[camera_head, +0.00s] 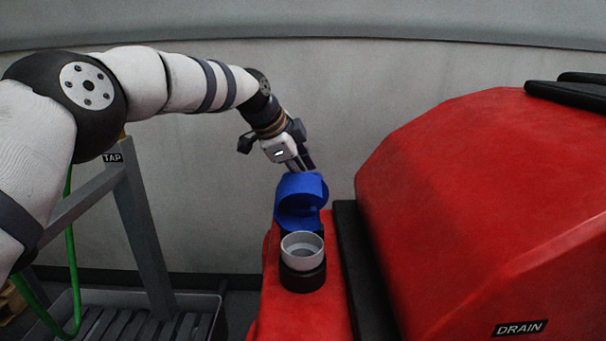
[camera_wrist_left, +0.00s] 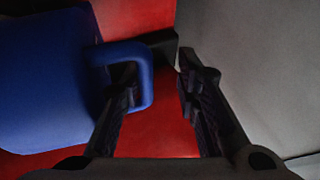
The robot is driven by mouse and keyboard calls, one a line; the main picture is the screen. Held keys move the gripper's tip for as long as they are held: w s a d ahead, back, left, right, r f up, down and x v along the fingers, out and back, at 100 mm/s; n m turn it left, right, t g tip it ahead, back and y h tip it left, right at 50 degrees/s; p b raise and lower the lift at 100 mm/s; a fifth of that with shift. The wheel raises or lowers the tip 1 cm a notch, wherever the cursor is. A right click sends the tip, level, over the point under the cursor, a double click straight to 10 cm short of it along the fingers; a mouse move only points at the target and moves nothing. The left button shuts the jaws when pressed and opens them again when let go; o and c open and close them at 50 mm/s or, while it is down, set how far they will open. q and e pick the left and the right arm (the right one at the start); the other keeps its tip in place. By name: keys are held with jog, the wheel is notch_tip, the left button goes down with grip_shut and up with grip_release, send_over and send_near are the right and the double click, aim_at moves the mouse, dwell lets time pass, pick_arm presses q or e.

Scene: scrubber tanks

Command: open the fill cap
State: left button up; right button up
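The blue fill cap (camera_head: 300,190) stands raised behind the grey filler neck (camera_head: 302,247), whose round mouth is uncovered. The neck sits in a black collar on the red tank. My left gripper (camera_head: 298,166) is at the top of the raised cap. In the left wrist view the cap (camera_wrist_left: 45,85) fills the left side, with a blue loop handle (camera_wrist_left: 146,78) on it. My left gripper (camera_wrist_left: 158,85) is open there. One finger overlaps the loop's opening and the other is outside it, with a gap between them. My right gripper is not in view.
A large red tank body (camera_head: 480,190) with a DRAIN label (camera_head: 520,328) rises at the right, beside a black strip (camera_head: 358,265). A grey stand with a TAP label (camera_head: 113,157), a green hose (camera_head: 71,245) and a slatted tray (camera_head: 200,325) are at the left. A plain wall is behind.

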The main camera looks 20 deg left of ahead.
pick_arm(q)
jog(key=shift+s+f, duration=0.15)
jog(key=shift+f, duration=0.35)
jog(key=shift+s+f, duration=0.15)
jog(key=shift+f, duration=0.35)
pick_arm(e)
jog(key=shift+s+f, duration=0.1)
pick_arm(q)
jog(key=a+r, duration=0.2)
jog(key=r, duration=0.5)
jog(key=s+a+r+p, duration=0.1)
jog(key=a+r, duration=0.2)
jog(key=r, duration=0.4)
jog(key=shift+r, duration=0.15)
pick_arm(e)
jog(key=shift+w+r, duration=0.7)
pick_arm(q)
jog(key=shift+s, duration=0.1)
jog(key=v, duration=1.2)
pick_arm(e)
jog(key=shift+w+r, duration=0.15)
